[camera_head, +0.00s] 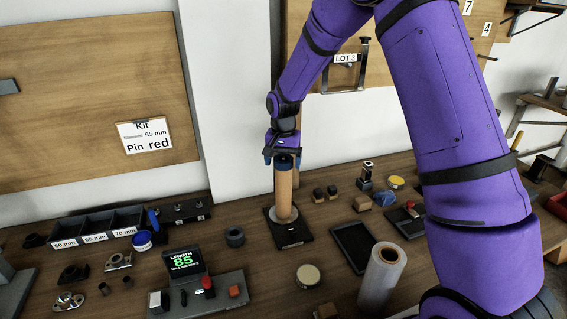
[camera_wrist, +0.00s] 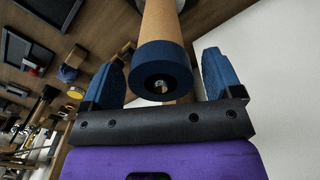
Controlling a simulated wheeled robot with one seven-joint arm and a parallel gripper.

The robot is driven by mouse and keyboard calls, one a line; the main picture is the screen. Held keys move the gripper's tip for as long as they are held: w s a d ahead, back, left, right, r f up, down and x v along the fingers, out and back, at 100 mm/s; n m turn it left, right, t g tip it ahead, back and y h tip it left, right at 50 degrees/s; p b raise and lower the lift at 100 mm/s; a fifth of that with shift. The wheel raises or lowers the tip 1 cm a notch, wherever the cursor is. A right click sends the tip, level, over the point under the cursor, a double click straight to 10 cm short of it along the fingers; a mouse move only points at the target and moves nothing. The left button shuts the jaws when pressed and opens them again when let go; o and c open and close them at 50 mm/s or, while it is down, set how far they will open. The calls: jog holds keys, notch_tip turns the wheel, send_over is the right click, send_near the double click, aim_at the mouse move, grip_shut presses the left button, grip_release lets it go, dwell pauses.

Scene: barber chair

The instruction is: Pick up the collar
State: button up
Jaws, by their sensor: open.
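A dark blue ring-shaped collar (camera_wrist: 163,70) caps the near end of a tan post in the wrist view, with a dark hole in its end face. In the head view the collar (camera_head: 284,164) sits at the top of the upright post (camera_head: 284,190), which stands on a black base plate (camera_head: 290,235). My gripper (camera_head: 283,152) is above and around the post top in the head view. In the wrist view my gripper (camera_wrist: 165,58) is open, with one blue finger on each side of the collar and visible gaps between. It holds nothing.
A display box reading 85 (camera_head: 186,263) stands front left. A pale roll (camera_head: 382,278) stands front right, near a black tray (camera_head: 353,246). A labelled bin row (camera_head: 95,229) is at left.

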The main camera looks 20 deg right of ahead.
jog(key=c, duration=1)
jog(key=shift+r, duration=0.1)
jog(key=shift+r, duration=0.5)
jog(key=s+r, duration=0.4)
jog(key=s, duration=1.2)
